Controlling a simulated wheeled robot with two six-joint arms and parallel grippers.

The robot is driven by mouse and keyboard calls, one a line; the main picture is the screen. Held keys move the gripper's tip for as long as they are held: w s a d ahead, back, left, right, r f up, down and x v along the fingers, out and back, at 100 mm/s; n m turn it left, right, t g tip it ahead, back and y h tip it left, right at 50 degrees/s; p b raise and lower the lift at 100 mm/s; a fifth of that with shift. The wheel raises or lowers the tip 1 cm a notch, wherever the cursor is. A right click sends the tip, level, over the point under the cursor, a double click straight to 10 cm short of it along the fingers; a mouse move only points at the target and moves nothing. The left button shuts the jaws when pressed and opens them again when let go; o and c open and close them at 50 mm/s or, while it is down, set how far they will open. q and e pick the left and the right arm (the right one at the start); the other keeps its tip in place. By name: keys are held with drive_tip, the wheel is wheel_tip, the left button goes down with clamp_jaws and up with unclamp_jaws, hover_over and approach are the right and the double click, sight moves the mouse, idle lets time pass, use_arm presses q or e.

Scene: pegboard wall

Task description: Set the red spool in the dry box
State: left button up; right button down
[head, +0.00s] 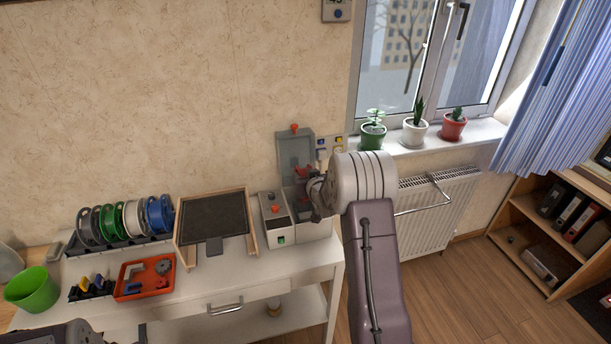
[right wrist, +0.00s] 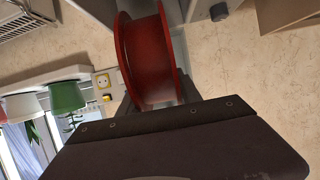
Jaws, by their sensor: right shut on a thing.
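The dry box (head: 316,231) is a pale grey box at the right end of the white table, with its grey lid (head: 293,149) standing open at the back. The red spool (head: 304,172) shows only in part in the head view, in front of the lid and above the box. In the right wrist view the red spool (right wrist: 150,60) is large and seen partly edge-on. My right gripper (head: 316,190) is shut on it, its fingers mostly hidden behind my wrist. Only a small part of my left arm's end shows at the lower left edge, its fingers unclear.
Left of the box are a dark-topped wooden tray (head: 213,217), a rack of coloured spools (head: 130,219), an orange tray (head: 145,291) and a green bucket (head: 32,290). Potted plants (head: 415,131) stand on the sill above a radiator (head: 432,212).

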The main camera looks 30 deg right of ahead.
wheel_tip(320, 180, down, 8)
drive_tip(key=b, duration=0.5)
drive_tip(key=shift+r, duration=0.15)
drive_tip(key=shift+r, duration=0.15)
drive_tip(key=c, duration=0.7)
unclamp_jaws()
drive_tip(key=shift+c, duration=0.2)
drive_tip(key=v, duration=0.9)
